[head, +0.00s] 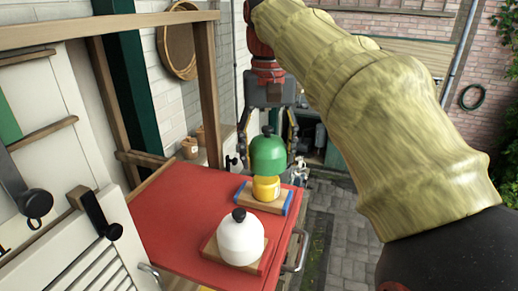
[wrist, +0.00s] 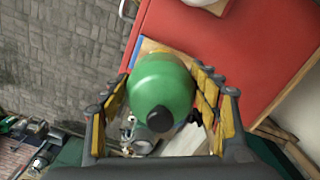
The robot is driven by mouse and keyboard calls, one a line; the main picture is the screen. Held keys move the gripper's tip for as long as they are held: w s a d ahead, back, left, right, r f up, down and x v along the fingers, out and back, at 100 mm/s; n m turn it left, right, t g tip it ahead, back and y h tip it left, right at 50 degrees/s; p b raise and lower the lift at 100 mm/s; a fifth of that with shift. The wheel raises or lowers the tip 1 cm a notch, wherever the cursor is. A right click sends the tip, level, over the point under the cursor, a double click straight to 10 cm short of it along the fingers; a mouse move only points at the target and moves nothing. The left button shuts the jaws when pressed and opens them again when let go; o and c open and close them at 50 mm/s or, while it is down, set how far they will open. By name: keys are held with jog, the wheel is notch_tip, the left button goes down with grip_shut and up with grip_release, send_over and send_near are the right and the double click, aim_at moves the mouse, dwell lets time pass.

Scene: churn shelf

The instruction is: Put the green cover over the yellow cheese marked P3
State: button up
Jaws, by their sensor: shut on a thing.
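The green cover (head: 268,155) is a dome with a black knob, upright between the fingers of my gripper (head: 268,148). My gripper is shut on it, with a finger on each side, as the wrist view also shows for the cover (wrist: 160,82). The yellow cheese (head: 266,188) stands on a wooden board with blue ends (head: 262,204). The cover is above the cheese in the head view, and the cheese's side still shows below its rim. I cannot tell whether they touch. No P3 mark is readable.
A white cover with a black knob (head: 240,238) stands on another wooden board, nearer on the red tabletop (head: 180,210). A metal rail (head: 302,250) runs along the table's right edge. Wooden posts and a white shutter stand at left. The left tabletop is clear.

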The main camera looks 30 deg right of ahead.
aim_at(267, 181)
jog(key=shift+w+f, duration=0.15)
jog(key=shift+f, duration=0.9)
jog(key=shift+f+b, duration=2.2)
jog(key=shift+f, duration=0.5)
jog(key=shift+f+b, duration=0.35)
jog(key=shift+f, duration=0.25)
jog(key=o, duration=1.2)
jog(key=shift+c, duration=0.2)
jog(key=shift+o, duration=0.4)
